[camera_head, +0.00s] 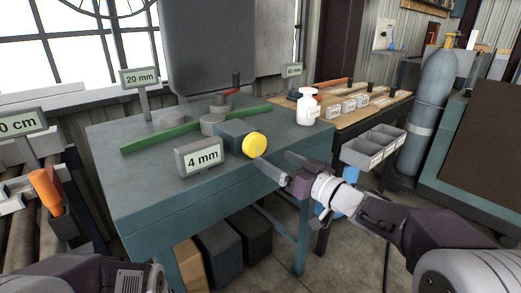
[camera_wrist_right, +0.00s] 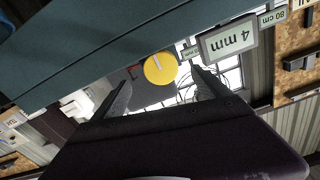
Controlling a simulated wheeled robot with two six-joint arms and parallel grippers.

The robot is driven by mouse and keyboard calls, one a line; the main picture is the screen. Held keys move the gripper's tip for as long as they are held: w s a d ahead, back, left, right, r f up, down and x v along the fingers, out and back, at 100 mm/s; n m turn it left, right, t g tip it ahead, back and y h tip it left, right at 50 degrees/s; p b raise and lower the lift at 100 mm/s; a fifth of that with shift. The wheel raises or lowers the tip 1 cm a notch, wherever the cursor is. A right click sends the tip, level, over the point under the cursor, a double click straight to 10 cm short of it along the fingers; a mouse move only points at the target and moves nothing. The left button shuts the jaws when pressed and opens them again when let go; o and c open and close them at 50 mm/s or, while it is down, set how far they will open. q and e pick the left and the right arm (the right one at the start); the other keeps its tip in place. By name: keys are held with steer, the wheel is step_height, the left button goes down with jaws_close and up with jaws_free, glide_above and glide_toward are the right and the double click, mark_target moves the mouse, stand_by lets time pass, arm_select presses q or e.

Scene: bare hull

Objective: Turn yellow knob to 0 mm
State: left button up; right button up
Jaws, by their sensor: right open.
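The yellow knob (camera_head: 254,145) is a round disc on the front end of a blue-grey block on the teal bench. A sign (camera_head: 200,156) beside it reads 4 mm. My right gripper (camera_head: 279,164) is open and empty, just in front of the knob and slightly to its right, with fingers pointing toward it. In the right wrist view the knob (camera_wrist_right: 160,69) shows with a pale pointer line, between and beyond the two spread fingers (camera_wrist_right: 163,88); they look apart from it. The sign (camera_wrist_right: 229,38) appears tilted there. My left gripper is out of view.
The bench (camera_head: 130,178) carries a green rail (camera_head: 165,137), a grey clamp with a red handle and a white spray bottle (camera_head: 308,107). Signs read 20 mm (camera_head: 139,77) and 80 mm. Grey bins (camera_head: 365,150) and a gas cylinder (camera_head: 425,110) stand to the right.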

mark_target(258, 149)
steer(key=b+x, duration=0.2)
steer(key=x, duration=0.4)
steer(key=shift+w+a+f, duration=0.15)
steer(key=shift+w+a, duration=0.25)
steer(key=shift+w, duration=0.15)
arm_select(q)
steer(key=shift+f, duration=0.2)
